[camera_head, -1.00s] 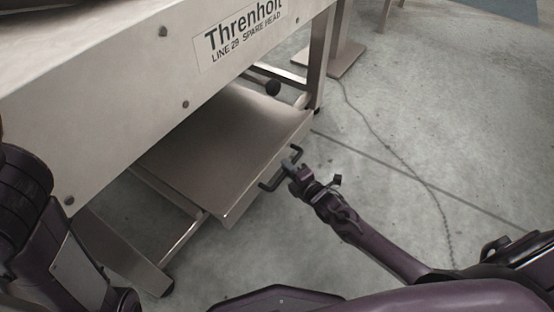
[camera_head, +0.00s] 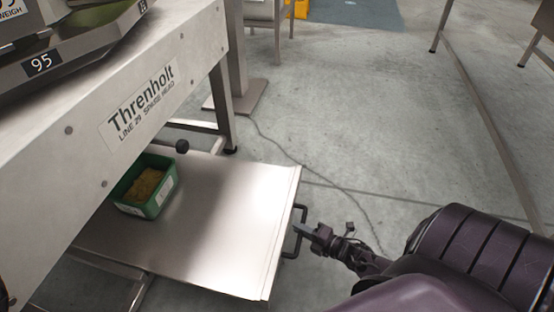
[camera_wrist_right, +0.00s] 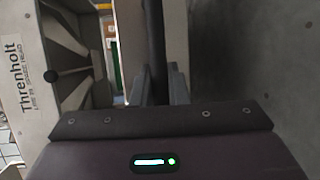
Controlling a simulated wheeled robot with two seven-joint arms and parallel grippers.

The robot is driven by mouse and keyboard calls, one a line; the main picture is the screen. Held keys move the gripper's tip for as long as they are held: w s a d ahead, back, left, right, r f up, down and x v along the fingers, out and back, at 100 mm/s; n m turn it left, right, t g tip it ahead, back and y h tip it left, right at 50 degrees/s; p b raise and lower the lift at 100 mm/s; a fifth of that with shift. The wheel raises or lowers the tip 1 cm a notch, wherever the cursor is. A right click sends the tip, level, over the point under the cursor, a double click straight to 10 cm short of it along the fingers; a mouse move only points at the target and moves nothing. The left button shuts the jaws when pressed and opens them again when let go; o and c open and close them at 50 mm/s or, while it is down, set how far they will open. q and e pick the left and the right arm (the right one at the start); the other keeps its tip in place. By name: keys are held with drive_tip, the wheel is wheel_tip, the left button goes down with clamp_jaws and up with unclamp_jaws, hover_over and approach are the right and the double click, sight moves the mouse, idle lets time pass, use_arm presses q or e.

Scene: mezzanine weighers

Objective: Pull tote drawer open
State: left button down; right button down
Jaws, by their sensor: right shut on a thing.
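The tote drawer (camera_head: 215,210) is a flat steel tray that stands well out from under the steel frame marked Threnholt. Its dark bar handle (camera_head: 297,232) is on the outer edge. My right gripper (camera_head: 306,231) is shut on the handle. In the right wrist view the dark handle bar (camera_wrist_right: 154,45) runs between the two fingers (camera_wrist_right: 157,85). A green tote (camera_head: 146,198) with yellowish-brown contents sits on the drawer, close to the frame. My left gripper is out of view.
The steel frame (camera_head: 75,165) rises over the drawer's inner side. A black knob (camera_head: 182,146) sits beside the drawer. A thin cable (camera_head: 285,153) lies on the concrete floor.

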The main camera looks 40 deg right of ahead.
drive_tip(key=s+d+b, duration=0.1)
drive_tip(key=s+d, duration=1.3)
drive_tip(key=s, duration=0.4)
drive_tip(key=shift+s+d, duration=0.3)
drive_tip(key=shift+s, duration=0.1)
drive_tip(key=c, duration=1.4)
unclamp_jaws()
drive_tip(key=v, duration=0.7)
drive_tip(key=shift+s+p, duration=0.35)
drive_tip(key=shift+s, duration=0.05)
drive_tip(key=shift+d, duration=0.1)
